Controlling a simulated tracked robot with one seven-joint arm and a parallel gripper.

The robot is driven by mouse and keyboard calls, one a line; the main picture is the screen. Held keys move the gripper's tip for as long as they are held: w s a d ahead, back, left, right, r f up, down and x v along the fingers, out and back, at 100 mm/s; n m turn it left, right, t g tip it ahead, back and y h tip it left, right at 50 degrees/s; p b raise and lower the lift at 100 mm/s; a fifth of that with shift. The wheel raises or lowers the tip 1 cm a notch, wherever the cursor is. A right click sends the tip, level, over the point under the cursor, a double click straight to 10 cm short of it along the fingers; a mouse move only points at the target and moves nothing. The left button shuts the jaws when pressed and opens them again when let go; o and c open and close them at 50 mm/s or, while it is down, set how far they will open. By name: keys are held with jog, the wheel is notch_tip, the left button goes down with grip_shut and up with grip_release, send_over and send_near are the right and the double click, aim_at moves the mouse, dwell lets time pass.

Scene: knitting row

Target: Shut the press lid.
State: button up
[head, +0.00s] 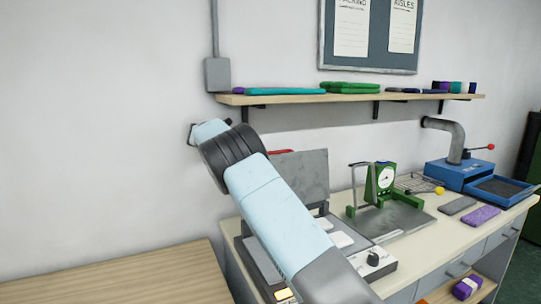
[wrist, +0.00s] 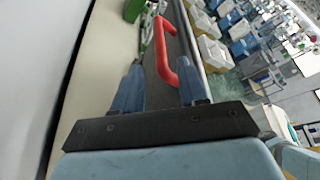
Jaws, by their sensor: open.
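The press lid (head: 302,174) is a grey plate standing raised, nearly upright, at the back of the press (head: 268,262) on the bench. A red handle (head: 281,152) shows at its top edge, partly behind my arm. In the wrist view the red handle (wrist: 166,50) lies just ahead of my gripper (wrist: 158,88), toward the right finger. The dark lid (wrist: 155,72) fills the space beyond the fingers. The two blue fingers are apart, with nothing clamped between them; whether they touch the handle I cannot tell. My arm hides part of the press in the head view.
A blue machine (head: 462,172) with a grey pipe is further right. Grey and purple knitted pieces (head: 482,216) lie on the bench. A shelf (head: 350,98) runs along the wall above. A wooden table (head: 110,275) is at left.

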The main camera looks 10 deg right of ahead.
jog(key=x, duration=0.7)
jog(key=shift+d, duration=0.15)
jog(key=shift+c, duration=0.4)
grip_shut()
jog(key=shift+f, duration=0.1)
